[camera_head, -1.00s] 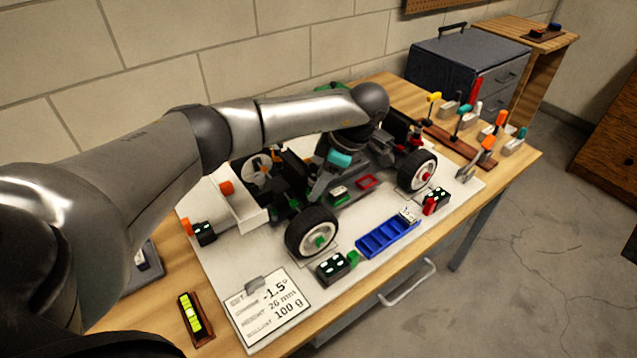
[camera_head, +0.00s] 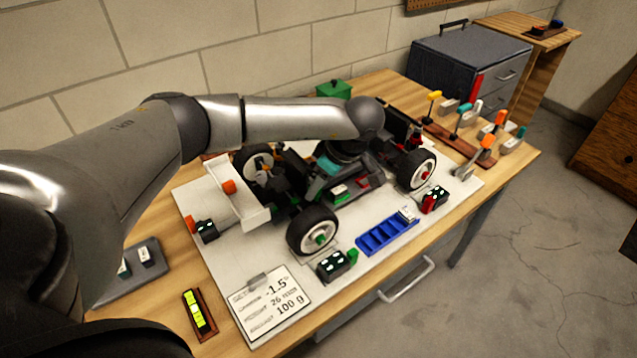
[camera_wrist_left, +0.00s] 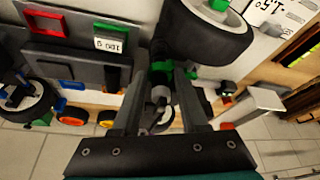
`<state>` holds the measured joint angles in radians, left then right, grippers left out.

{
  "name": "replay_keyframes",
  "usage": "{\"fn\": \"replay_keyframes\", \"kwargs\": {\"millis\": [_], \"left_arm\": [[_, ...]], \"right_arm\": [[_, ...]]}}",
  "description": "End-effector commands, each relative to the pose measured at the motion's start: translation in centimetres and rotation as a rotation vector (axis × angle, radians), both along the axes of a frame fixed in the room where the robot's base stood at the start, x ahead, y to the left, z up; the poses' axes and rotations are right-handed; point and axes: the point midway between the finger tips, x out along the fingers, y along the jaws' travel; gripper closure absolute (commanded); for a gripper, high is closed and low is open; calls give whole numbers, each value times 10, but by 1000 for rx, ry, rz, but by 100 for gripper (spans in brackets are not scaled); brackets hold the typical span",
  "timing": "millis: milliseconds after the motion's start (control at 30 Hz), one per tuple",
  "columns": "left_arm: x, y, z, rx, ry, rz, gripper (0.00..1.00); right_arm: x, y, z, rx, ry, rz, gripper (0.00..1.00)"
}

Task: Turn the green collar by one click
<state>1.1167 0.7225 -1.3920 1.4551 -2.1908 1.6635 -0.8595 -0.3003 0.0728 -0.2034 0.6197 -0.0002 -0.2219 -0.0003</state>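In the left wrist view a green collar (camera_wrist_left: 161,67) shows between my fingertips, on a dark upright part beside a black wheel (camera_wrist_left: 207,38). My left gripper (camera_wrist_left: 162,72) has its two fingers apart, one on each side of that green part. I cannot tell whether they touch it. In the head view my left gripper (camera_head: 313,176) is low over the car (camera_head: 345,193), behind the near wheel (camera_head: 313,231), and is mostly hidden by my forearm and wrist. The collar cannot be made out there. My right gripper is not in view.
The car stands on a white board (camera_head: 225,262) with a setup card (camera_head: 268,304). A blue tray (camera_head: 387,236) and black blocks (camera_head: 333,265) lie in front. A level (camera_head: 197,312) lies at the left. Several coloured-handled tools (camera_head: 465,115) stand at the right.

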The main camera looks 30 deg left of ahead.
Motion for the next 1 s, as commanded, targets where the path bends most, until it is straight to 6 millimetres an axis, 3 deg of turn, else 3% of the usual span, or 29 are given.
{"fn": "replay_keyframes", "kwargs": {"millis": [200, 567, 1000], "left_arm": [[0, 0, 0, 0, 0, 1, 32], [0, -3, 9, 0, 0, 1, 32], [0, -40, 99, 0, -4, -2, 32]], "right_arm": [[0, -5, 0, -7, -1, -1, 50], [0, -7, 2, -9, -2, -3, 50], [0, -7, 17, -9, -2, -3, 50]]}}
